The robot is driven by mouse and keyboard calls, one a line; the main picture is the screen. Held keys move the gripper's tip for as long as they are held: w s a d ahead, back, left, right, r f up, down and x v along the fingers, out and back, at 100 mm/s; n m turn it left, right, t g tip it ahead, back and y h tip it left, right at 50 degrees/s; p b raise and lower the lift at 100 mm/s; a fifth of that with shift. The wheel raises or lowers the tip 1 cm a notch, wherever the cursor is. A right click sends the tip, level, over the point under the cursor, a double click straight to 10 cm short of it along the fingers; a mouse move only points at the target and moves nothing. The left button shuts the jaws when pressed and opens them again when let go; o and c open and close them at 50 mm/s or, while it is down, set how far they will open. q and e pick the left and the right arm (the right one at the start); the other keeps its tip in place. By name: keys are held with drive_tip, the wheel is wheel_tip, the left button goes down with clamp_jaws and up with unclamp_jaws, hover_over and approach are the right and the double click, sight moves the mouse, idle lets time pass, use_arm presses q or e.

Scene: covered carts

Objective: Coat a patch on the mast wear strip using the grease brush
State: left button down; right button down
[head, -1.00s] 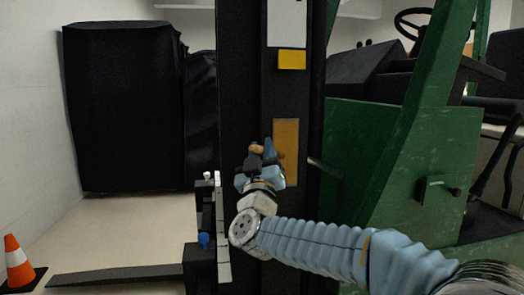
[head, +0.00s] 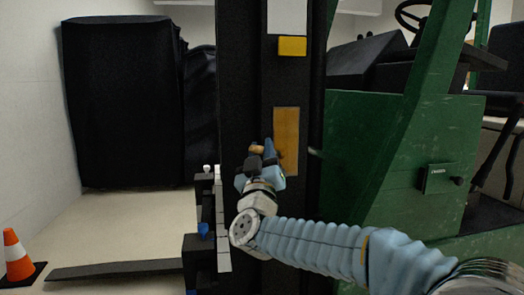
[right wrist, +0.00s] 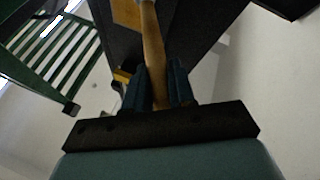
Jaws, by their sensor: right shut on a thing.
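The mast wear strip (head: 287,130) is an upright tan-orange rectangle on the dark mast (head: 245,90); its lower left part is behind my gripper in the head view. My right gripper (head: 264,160) is in front of the strip's lower left edge. In the right wrist view its fingers (right wrist: 158,84) are shut on the wooden handle of the grease brush (right wrist: 152,45), which points away toward the mast. The brush tip is not clear, and I cannot tell whether it touches the strip. The strip seems to show in the right wrist view (right wrist: 125,12). My left gripper is not in view.
A yellow block (head: 292,46) is on the mast above the strip. The green truck body (head: 375,150) stands to the right. A dark fork (head: 115,269) runs low at left, near an orange cone (head: 17,257). A black covered cart (head: 120,100) stands behind.

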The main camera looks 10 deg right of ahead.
idle(0.4)
wheel_tip(320, 180, down, 3)
drive_tip(key=shift+b, duration=1.15)
drive_tip(key=s+b, duration=0.3)
drive_tip(key=s, duration=0.6)
drive_tip(key=shift+d, duration=0.15)
